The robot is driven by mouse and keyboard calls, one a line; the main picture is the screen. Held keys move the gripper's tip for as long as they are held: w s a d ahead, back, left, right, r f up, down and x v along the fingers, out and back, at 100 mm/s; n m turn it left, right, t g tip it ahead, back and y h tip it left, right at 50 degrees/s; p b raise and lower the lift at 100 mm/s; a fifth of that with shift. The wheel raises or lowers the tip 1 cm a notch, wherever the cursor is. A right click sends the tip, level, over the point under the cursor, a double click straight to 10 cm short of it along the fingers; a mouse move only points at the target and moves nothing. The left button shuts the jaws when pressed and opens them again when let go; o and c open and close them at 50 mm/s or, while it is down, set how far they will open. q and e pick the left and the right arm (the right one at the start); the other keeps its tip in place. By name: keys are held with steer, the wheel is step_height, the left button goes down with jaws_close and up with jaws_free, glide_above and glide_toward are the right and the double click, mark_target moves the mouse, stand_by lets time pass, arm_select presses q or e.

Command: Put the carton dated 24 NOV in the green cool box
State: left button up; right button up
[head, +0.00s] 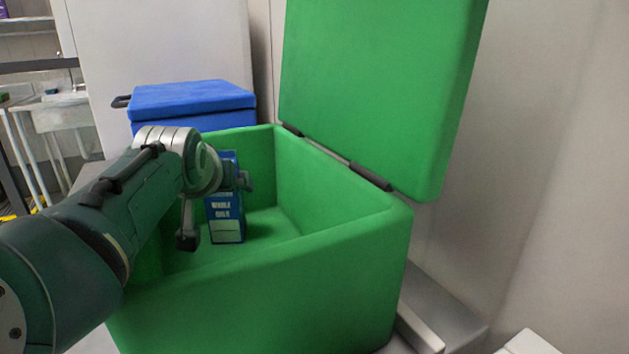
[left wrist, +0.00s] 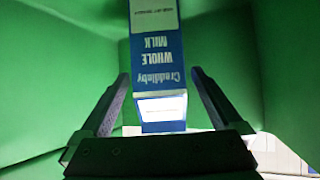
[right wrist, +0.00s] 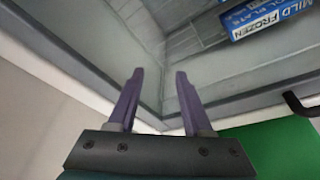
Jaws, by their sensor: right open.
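A blue and white carton of whole milk (head: 226,215) stands upright inside the open green cool box (head: 280,290), near its left side. Its date cannot be read. The carton also shows in the left wrist view (left wrist: 160,60), between and beyond the fingers. My left gripper (head: 216,212) is inside the box at the carton, its fingers spread, with a gap on each side of the carton (left wrist: 158,98). My right gripper (right wrist: 158,75) is open and empty, away from the cool box in the right wrist view.
The green lid (head: 380,90) stands raised on its hinges at the back right. A blue cool box (head: 192,100) with its lid shut is behind. In the right wrist view, a blue package marked FROZEN (right wrist: 270,15) lies at a grey surface's upper right.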

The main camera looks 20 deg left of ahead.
arm_select(q)
steer(key=shift+r, duration=0.3)
arm_select(e)
steer(key=shift+r, duration=0.25)
arm_select(q)
steer(key=shift+s+d+r+p, duration=0.1)
steer(key=shift+s+r+p, duration=0.05)
steer(key=shift+p, duration=0.25)
arm_select(e)
steer(key=shift+r, duration=0.15)
step_height(320, 180, up, 3)
steer(key=p, duration=0.2)
steer(key=shift+f+p, duration=0.2)
steer(key=shift+p, duration=0.1)
arm_select(q)
steer(key=v, duration=0.7)
arm_select(e)
steer(key=shift+d+r, duration=0.1)
